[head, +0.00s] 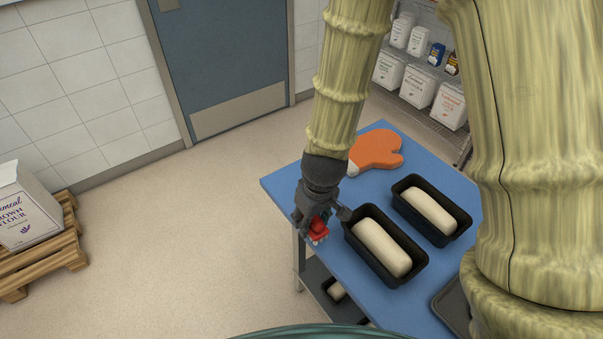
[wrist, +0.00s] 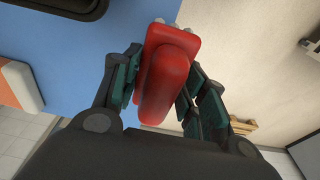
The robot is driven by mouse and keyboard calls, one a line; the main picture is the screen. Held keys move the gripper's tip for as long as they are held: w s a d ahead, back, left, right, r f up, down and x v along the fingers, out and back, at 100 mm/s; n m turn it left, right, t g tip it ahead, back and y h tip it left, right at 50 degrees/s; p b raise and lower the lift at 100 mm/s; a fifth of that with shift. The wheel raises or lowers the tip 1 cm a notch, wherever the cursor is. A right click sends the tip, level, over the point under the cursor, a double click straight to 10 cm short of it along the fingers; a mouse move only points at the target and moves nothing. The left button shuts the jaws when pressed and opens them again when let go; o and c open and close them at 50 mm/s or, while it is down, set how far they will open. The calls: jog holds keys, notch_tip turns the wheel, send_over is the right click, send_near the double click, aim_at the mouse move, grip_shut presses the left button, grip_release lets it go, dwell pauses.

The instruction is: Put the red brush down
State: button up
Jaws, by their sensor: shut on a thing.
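The red brush (wrist: 165,75) is between the fingers of my gripper (wrist: 165,90) in the wrist view, and the fingers are shut on it. Pale bristles show at its far end. In the head view, my gripper (head: 322,216) is at the left edge of the blue table (head: 285,182), beside the nearer loaf pan. The brush (head: 317,228) shows there as a small red shape, partly hidden by the fingers. I cannot tell whether the brush touches the table.
Two black pans with pale dough, one nearer (head: 405,284) and one farther (head: 455,232), stand on the table. An orange oven mitt (head: 376,151) lies behind. A dark tray (head: 450,303) is at the right. A flour bag (head: 25,210) sits on a pallet (head: 45,258) at the left.

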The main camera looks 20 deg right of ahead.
jog(key=shift+w+d+r, duration=0.1)
jog(key=shift+w, duration=0.2)
jog(key=w+d+p, duration=0.1)
jog(key=w+p, duration=0.1)
jog(key=w, duration=0.3)
jog(key=w+d+f+p, duration=0.1)
jog(key=w+p, duration=0.1)
jog(key=w, duration=0.3)
jog(key=w+d+p, duration=0.1)
jog(key=w+d, duration=0.1)
jog(key=w, duration=0.2)
jog(key=shift+w+d+f+p, duration=0.1)
jog(key=shift+w+f+p, duration=0.05)
jog(key=shift+w+p, duration=0.25)
jog(key=shift+f+p, duration=0.9)
jog(key=shift+f, duration=0.85)
jog(key=shift+f, duration=0.2)
jog(key=o, duration=0.9)
jog(key=r+b, duration=0.1)
jog(key=r, duration=0.3)
jog(key=s+r+b, duration=0.1)
jog(key=r, duration=0.3)
jog(key=r+b, duration=0.1)
jog(key=r, duration=0.3)
jog(key=shift+s+d+r, duration=0.1)
jog(key=shift+s+d, duration=0.2)
jog(key=shift+s, duration=0.05)
